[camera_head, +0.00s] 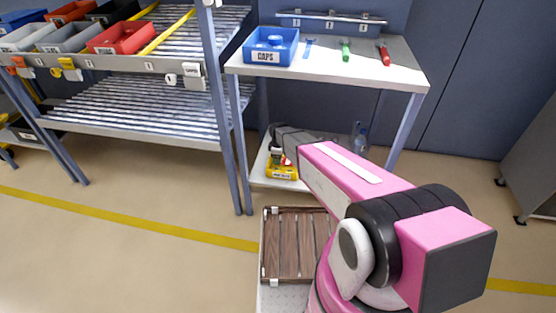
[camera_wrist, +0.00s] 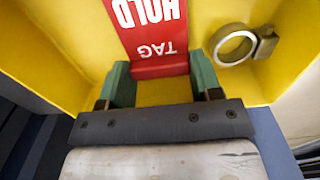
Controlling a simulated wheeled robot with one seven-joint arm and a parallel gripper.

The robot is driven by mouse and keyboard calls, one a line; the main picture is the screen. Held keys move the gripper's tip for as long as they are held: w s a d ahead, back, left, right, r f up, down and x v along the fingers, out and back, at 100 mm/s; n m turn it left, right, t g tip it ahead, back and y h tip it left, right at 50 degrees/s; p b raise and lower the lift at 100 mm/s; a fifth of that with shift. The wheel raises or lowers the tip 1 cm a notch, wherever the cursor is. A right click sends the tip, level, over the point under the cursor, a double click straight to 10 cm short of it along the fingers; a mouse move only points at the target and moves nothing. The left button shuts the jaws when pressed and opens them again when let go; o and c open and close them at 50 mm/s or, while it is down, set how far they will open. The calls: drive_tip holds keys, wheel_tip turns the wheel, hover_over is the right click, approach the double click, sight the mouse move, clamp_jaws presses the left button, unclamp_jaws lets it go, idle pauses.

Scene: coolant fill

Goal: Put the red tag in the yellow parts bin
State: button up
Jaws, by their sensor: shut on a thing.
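The red tag (camera_wrist: 150,30), with white HOLD TAG lettering upside down in the wrist view, has its near edge between the two green fingers of my gripper (camera_wrist: 162,82). The fingers are shut on it. The yellow parts bin (camera_wrist: 262,86) fills the background around the tag and fingers. In the head view the yellow bin (camera_head: 282,175) sits on the lower shelf of the white table, with my forearm above it. Whether the tag touches the bin floor cannot be told.
A metal ring clamp (camera_wrist: 235,46) lies in the bin right of the tag. The white tabletop (camera_head: 335,66) above holds a blue CAPS bin (camera_head: 271,47) and several tools. A slatted rack (camera_head: 130,105) stands left. A wooden crate (camera_head: 285,240) is in front.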

drive_tip(key=shift+f, duration=0.6)
drive_tip(key=shift+f, duration=0.1)
drive_tip(key=o, duration=0.9)
wheel_tip(320, 180, up, 12)
drive_tip(key=s+d+r+m, duration=0.4)
drive_tip(key=s+d+m, duration=0.1)
drive_tip(key=s+d, duration=0.1)
drive_tip(key=s+d+r+m, duration=0.4)
drive_tip(key=s+d+m, duration=0.1)
drive_tip(key=s, duration=0.4)
drive_tip(key=s+d+r+m, duration=0.4)
drive_tip(key=s+d+m, duration=0.1)
drive_tip(key=s+d, duration=0.2)
drive_tip(key=shift+s+d+m, duration=0.35)
drive_tip(key=shift+d+m, duration=0.05)
drive_tip(key=shift+d, duration=0.1)
